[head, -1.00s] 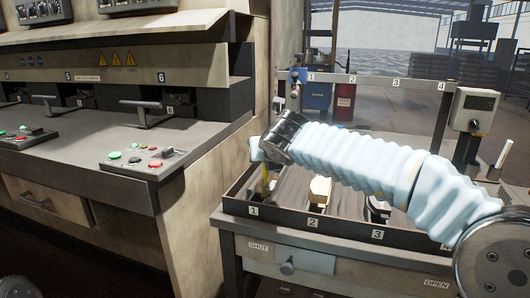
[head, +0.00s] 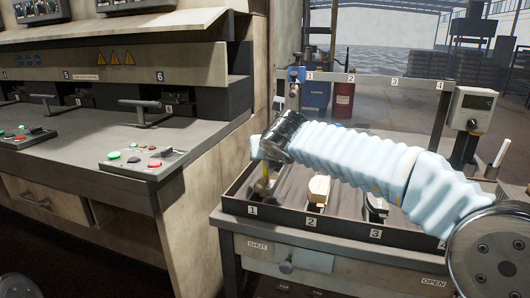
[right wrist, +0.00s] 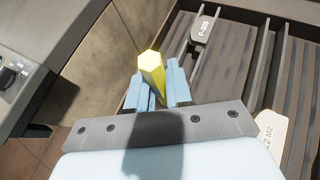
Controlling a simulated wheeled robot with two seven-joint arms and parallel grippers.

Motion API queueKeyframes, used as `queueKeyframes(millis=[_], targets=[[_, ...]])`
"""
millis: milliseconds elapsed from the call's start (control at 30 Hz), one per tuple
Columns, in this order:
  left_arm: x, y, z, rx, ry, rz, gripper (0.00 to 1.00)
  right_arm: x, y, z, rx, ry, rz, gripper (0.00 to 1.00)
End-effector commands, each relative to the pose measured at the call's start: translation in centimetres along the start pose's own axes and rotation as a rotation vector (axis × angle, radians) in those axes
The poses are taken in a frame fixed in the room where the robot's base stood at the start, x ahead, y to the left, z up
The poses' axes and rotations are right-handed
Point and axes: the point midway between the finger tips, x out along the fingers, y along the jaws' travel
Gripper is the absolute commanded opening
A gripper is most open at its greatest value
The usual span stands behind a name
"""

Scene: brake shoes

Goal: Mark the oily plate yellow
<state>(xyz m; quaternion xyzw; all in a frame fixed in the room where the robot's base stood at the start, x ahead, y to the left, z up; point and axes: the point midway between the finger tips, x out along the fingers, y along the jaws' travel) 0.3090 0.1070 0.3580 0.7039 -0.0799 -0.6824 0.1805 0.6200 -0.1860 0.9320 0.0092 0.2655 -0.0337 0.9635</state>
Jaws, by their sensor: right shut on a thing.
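My right gripper (right wrist: 155,78) is shut on a yellow six-sided marker (right wrist: 150,62), which stands up between its pale blue fingers. In the head view the yellow marker (head: 265,170) shows below my dark wrist, over the left end of the tray near slot 1. Whether its tip touches anything is hidden. A pale plate (head: 319,187) lies by slot 2 and a darker one (head: 375,207) by slot 3. I cannot tell which is oily. My left gripper is not in view.
The dark-rimmed tray (head: 290,222) has numbered slots 1 to 4 and sits on a bench with a drawer (head: 287,266). A press console (head: 143,165) with buttons and levers stands to the left.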

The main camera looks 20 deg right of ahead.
Motion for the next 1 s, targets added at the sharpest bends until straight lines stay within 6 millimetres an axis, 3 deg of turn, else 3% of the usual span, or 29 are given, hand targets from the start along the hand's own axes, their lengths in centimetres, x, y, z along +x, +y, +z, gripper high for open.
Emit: queueKeyframes(millis=[1000], targets=[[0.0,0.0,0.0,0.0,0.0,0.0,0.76,0.73,-0.44,0.39,-0.001,0.0,0.001,0.0]])
